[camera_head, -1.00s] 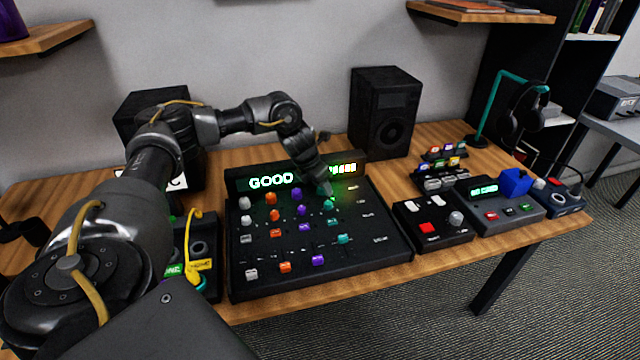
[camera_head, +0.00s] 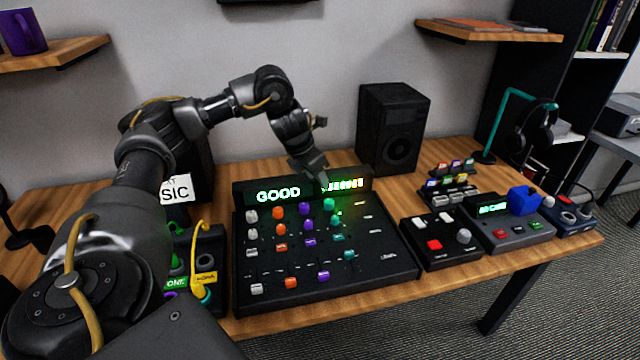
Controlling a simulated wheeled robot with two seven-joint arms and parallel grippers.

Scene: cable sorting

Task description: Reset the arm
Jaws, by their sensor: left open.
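My left arm comes in from the left and arches over the table. Its gripper (camera_head: 322,178) hangs above the back part of a black mixer panel (camera_head: 390,262), in front of the lit display. The gripper is small in view and its fingertips are hard to make out; no held thing shows in it. It is open. The mixer has white, orange, purple and teal knobs, and its display (camera_head: 278,194) reads "GOOD" in green. The teal knob (camera_head: 329,204) nearest the gripper sits just below it. My right gripper is not in view.
A black speaker (camera_head: 392,125) stands behind the mixer. A box with cables (camera_head: 207,262) is left of it. A headphone stand (camera_head: 506,115) is at the back right.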

